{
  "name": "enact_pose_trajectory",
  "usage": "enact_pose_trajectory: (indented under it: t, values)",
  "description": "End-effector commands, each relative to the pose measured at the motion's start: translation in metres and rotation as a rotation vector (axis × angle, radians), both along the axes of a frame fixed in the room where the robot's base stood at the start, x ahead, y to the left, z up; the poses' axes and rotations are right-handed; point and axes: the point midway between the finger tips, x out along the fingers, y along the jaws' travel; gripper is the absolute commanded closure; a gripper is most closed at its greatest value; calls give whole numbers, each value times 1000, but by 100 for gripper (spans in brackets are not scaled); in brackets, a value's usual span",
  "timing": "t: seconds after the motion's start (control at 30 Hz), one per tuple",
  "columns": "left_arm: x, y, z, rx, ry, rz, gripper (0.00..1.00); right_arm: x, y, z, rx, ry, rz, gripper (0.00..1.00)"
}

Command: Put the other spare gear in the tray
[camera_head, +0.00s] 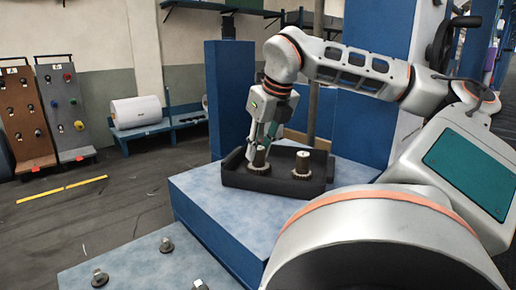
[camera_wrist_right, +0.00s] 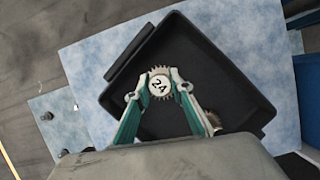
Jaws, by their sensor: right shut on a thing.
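The black tray (camera_head: 275,187) stands on the blue bench top and also shows in the right wrist view (camera_wrist_right: 222,68). My right gripper (camera_head: 262,151) points down into the left part of the tray, shut on a dark spare gear (camera_head: 259,169). In the right wrist view this gear (camera_wrist_right: 159,84) shows a pale top marked 24 between the fingertips. It is low in the tray; I cannot tell whether it touches the floor. My left gripper is not in view.
The blue bench top (camera_head: 225,205) is clear in front of the tray. A blue post (camera_head: 230,95) rises behind it. Several metal bolts, one here (camera_head: 166,245), stand on the lower surface in front. A white roll (camera_head: 136,112) lies on a far rack.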

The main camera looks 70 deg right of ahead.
Motion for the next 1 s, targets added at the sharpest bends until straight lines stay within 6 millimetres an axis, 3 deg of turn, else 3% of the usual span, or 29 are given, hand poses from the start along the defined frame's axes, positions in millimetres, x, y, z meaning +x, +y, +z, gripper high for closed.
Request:
enact_pose_trajectory:
  t: [0.07,0.1,0.17,0.63,1.0]
  values:
    - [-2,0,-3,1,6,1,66,0,0,-2,-1,0,0,100]
    - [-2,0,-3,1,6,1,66,0,0,-2,-1,-2,0,73]
    - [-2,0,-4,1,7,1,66,0,0,-1,-1,-2,0,59]
    - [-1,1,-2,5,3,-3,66,-3,1,7,-2,-1,-3,59]
    - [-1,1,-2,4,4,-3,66,-25,16,72,-4,-1,-4,59]
